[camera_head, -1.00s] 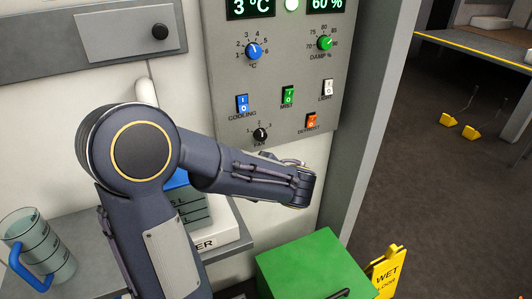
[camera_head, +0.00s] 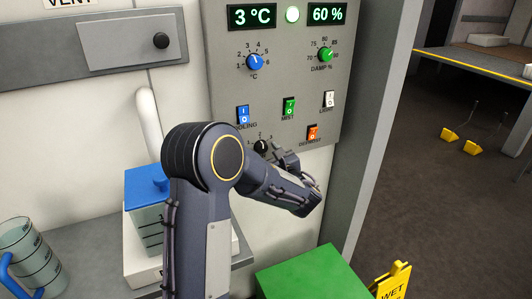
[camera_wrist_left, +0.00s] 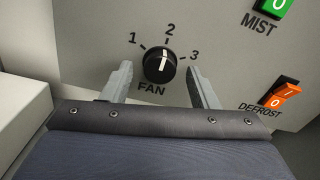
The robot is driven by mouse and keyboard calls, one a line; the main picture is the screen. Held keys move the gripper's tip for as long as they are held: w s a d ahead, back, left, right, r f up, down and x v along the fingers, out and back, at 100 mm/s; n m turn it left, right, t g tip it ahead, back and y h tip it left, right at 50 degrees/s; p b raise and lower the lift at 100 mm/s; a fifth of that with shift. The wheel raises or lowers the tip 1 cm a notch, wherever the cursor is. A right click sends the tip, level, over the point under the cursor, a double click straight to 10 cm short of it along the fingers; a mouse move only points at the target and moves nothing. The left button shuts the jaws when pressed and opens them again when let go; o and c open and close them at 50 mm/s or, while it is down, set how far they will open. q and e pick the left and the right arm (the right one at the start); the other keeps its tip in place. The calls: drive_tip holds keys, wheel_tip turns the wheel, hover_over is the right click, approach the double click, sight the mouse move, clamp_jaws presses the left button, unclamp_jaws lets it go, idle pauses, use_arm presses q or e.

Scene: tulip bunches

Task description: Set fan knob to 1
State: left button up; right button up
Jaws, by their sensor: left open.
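The black fan knob (camera_head: 261,146) is at the bottom of the grey control panel (camera_head: 225,90), partly beside my arm. In the left wrist view the fan knob (camera_wrist_left: 159,66) shows large, with marks 1, 2 and 3 around it. Its white pointer line points up, about at 2. My left gripper (camera_wrist_left: 160,72) is open, one finger to the left of the knob and one to the right, with gaps at both sides. In the head view the left gripper (camera_head: 283,156) is close to the panel, partly hidden by its wrist. My right gripper is not in view.
Above the knob are cooling (camera_head: 243,114), mist (camera_head: 289,106) and light (camera_head: 328,99) switches. The orange defrost switch (camera_head: 312,133) is close at the right. A green box (camera_head: 312,275) stands below, beside a yellow wet-floor sign (camera_head: 392,282). A blue-lidded container (camera_head: 147,185) is at the left.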

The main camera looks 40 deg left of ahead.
use_arm(q)
drive_tip(key=c, duration=1)
drive_tip(key=shift+f+b, duration=0.15)
drive_tip(key=shift+b, duration=0.45)
drive_tip(key=n+b, duration=1)
drive_tip(key=b, duration=0.6)
drive_tip(key=shift+w+f, duration=0.1)
drive_tip(key=shift+f, duration=0.05)
drive_tip(key=shift+r+n+b, duration=0.2)
drive_tip(key=shift+n+b, duration=0.7)
drive_tip(key=shift+n, duration=0.1)
drive_tip(key=o, duration=1)
drive_tip(key=shift+r, duration=0.1)
